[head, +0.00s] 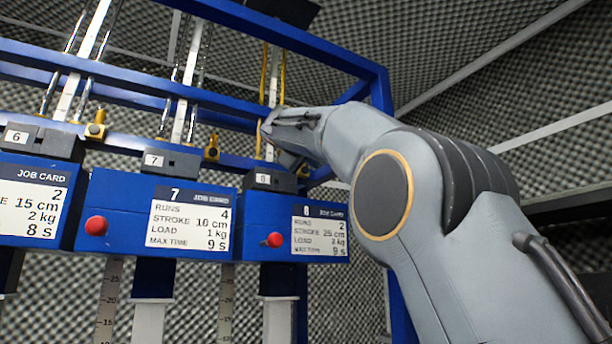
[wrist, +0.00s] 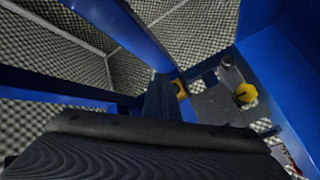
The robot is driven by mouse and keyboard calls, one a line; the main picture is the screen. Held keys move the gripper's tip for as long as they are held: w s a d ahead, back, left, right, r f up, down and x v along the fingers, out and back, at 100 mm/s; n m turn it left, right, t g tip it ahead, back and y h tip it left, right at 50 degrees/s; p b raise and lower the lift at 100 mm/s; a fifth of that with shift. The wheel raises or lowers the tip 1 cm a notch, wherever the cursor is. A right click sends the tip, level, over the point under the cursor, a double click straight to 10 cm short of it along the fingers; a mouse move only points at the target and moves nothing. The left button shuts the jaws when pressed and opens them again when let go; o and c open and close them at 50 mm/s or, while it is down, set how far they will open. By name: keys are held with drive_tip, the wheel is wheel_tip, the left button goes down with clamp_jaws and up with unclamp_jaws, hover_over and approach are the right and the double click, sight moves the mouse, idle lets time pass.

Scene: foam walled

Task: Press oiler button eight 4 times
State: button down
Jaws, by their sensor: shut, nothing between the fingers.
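Station 8 is at the right end of the blue rig, with a dark block labelled 8 (head: 270,180) above its job card (head: 320,235). A red button (head: 274,239) sits at the left of that card. A small yellow fitting (head: 303,172), like those at the other stations, shows partly below my arm; whether it is the oiler button is unclear. My gripper (head: 270,128) is shut and empty, above block 8 beside the upright yellow rods. In the wrist view its dark body fills the bottom, and a yellow knob (wrist: 246,93) on a grey plate is at the right. Contact cannot be seen.
Station 7 (head: 165,215) and station 6 (head: 30,195) stand to the left, with their own cards. Station 7 has a red button (head: 96,225). Blue beams (head: 280,45) cross above and behind my gripper. Foam walls (head: 510,60) surround the rig.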

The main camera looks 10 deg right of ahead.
drive_tip(key=shift+s+d+b, duration=0.2)
drive_tip(key=shift+s+b, duration=0.25)
drive_tip(key=shift+s, duration=0.25)
drive_tip(key=shift+s+d+b, duration=0.2)
drive_tip(key=shift+s+b, duration=0.25)
drive_tip(key=shift+s, duration=0.25)
